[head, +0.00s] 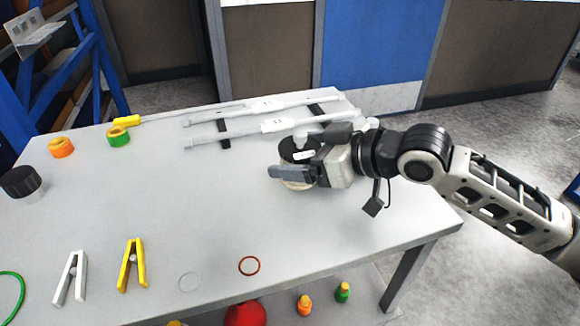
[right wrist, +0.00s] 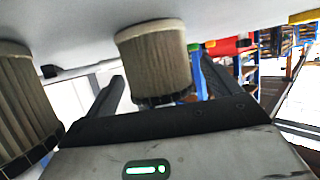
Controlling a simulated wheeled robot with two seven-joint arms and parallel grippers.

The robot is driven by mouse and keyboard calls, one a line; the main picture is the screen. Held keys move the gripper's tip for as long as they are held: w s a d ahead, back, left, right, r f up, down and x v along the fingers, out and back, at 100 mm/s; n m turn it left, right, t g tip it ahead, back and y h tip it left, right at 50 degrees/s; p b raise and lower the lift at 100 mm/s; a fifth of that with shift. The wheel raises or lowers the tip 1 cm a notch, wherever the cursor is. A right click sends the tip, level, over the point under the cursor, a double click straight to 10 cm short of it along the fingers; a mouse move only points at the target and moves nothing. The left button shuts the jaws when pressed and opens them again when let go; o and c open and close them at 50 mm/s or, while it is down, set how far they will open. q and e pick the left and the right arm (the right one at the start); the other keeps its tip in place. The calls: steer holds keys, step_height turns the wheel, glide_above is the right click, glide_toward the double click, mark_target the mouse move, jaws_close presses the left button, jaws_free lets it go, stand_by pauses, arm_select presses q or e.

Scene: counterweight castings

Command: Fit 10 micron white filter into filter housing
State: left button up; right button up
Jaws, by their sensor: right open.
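My right gripper (head: 290,173) reaches in from the right over the table's far right part, low beside a dark-topped cylinder (head: 297,150) with a white label. The right wrist view appears upside down. It shows a beige pleated filter (right wrist: 155,60) with a dark end between the two open fingers, which look apart from it. A second pleated filter (right wrist: 22,100) stands to the left in that view. The head view mostly hides the filters behind the gripper. I cannot tell their micron ratings or which part is the housing. My left gripper is not in view.
White rods (head: 260,125) lie on dark supports at the back. Orange (head: 61,147) and green (head: 118,136) rings and a black cap (head: 20,181) are left. White (head: 70,277) and yellow (head: 132,265) clamps and a red ring (head: 249,266) lie in front. The table's middle (head: 190,205) is clear.

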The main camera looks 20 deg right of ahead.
steer(key=shift+w+a+f, duration=0.1)
steer(key=shift+w+a, duration=0.15)
steer(key=shift+w, duration=0.05)
steer(key=shift+s, duration=0.1)
steer(key=c, duration=1.1)
steer(key=shift+c, duration=0.2)
